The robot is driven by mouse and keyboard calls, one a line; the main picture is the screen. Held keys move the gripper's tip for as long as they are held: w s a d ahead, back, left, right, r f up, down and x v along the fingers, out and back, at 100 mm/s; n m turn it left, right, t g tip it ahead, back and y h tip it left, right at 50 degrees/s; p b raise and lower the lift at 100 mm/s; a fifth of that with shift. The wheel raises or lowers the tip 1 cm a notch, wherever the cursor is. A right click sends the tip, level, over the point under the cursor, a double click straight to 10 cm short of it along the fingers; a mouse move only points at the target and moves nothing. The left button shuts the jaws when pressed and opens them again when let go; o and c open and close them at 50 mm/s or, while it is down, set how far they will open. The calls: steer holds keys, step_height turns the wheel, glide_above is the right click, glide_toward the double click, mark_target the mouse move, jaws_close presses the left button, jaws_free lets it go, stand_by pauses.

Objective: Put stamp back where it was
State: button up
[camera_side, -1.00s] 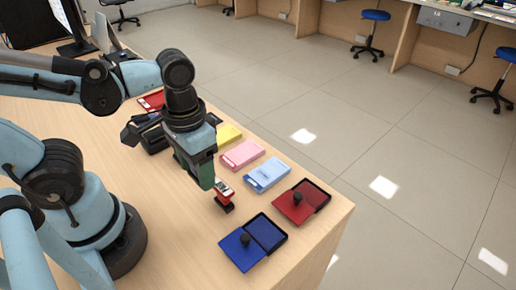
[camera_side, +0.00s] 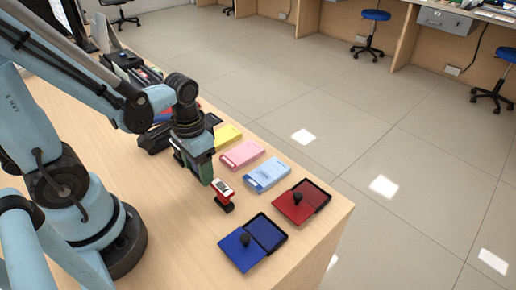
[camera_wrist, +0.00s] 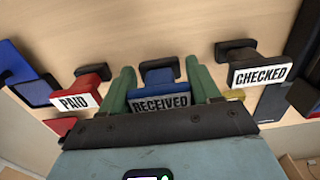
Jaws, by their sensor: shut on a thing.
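My gripper (camera_side: 194,170) is above the counter among the stamps. In the wrist view its green fingers (camera_wrist: 161,90) are shut on a blue stamp (camera_wrist: 160,101) labelled RECEIVED, one finger on each side. Its dark base points away from the camera. In the side view my gripper hides this stamp, and I cannot tell whether it touches the counter. A red stamp (camera_side: 224,193) stands just right of the gripper; in the wrist view the red PAID stamp (camera_wrist: 77,98) is to the left. A CHECKED stamp (camera_wrist: 258,74) is to the right.
A blue ink pad (camera_side: 240,249) and a red ink pad (camera_side: 297,208) lie open near the counter's front corner. Blue (camera_side: 267,174), pink (camera_side: 241,154) and yellow (camera_side: 227,136) boxes line the edge. A dark device (camera_side: 153,137) is behind the gripper.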

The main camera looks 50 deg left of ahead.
steer(key=shift+f, duration=0.7)
steer(key=shift+f, duration=0.15)
steer(key=o, duration=0.9)
steer(key=shift+c, duration=0.2)
steer(key=shift+r, duration=6.1)
steer(key=shift+w+d+r+t, duration=0.2)
steer(key=shift+w+d+t, duration=0.1)
steer(key=shift+w+t, duration=0.75)
steer(key=shift+w+d+r+t, duration=0.25)
steer(key=shift+w+t, duration=0.55)
steer(key=shift+t, duration=0.55)
steer(key=shift+w+d+r+t, duration=0.15)
steer(key=shift+w+d+t, duration=0.15)
steer(key=shift+w+t, duration=0.75)
steer(key=shift+s, duration=0.15)
